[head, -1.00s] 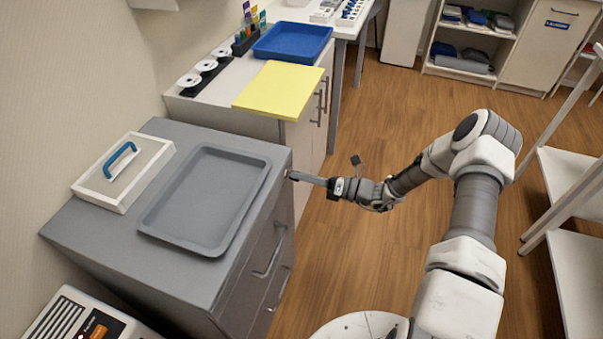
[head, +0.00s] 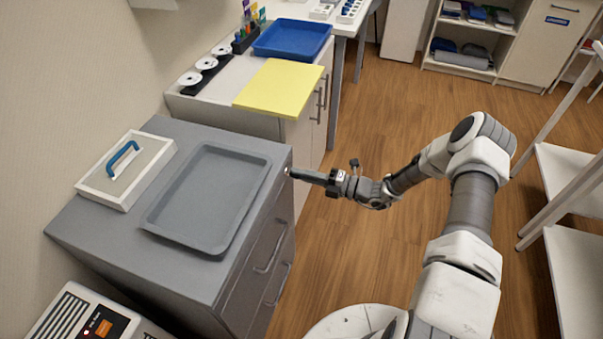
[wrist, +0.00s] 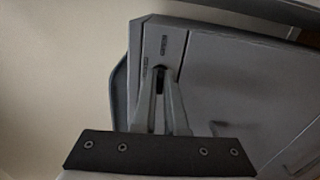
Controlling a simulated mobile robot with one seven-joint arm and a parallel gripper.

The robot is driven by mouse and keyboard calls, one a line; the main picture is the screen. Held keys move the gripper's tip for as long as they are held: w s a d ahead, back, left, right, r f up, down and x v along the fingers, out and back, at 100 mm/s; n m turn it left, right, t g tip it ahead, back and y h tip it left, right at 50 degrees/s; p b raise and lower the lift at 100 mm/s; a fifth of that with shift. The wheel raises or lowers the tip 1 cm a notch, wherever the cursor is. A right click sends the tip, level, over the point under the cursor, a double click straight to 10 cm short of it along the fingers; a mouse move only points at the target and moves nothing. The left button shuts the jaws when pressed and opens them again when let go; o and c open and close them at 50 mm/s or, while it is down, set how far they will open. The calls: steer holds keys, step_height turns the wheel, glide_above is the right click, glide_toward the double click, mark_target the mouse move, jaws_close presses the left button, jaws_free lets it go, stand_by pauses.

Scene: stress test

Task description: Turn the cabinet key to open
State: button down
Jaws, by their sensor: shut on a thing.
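The grey cabinet (head: 110,245) stands at the left in the head view, its front facing right. My gripper (head: 291,173) reaches the upper far corner of that front from the right. In the wrist view the cabinet front (wrist: 230,75) fills the right side, and the two fingers of my gripper (wrist: 163,90) come together on a small dark key (wrist: 160,71) at the lock. The fingers hide most of the key, so its exact angle cannot be told. Small dark markings show on the face beside the lock.
A grey tray (head: 207,198) and a white-framed box with a blue handle (head: 123,158) lie on the cabinet top. A yellow board (head: 280,86) overhangs the counter behind. White shelving (head: 575,200) stands at the right. The wooden floor between is clear.

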steer(key=shift+s+f+m, duration=0.1)
steer(key=shift+m, duration=0.2)
stand_by(0.4)
steer(key=c, duration=1)
jaws_free()
steer(key=shift+o, duration=0.2)
steer(key=shift+d, duration=0.1)
steer(key=p+v, duration=0.1)
steer(key=v, duration=1.6)
steer(key=shift+d, duration=0.15)
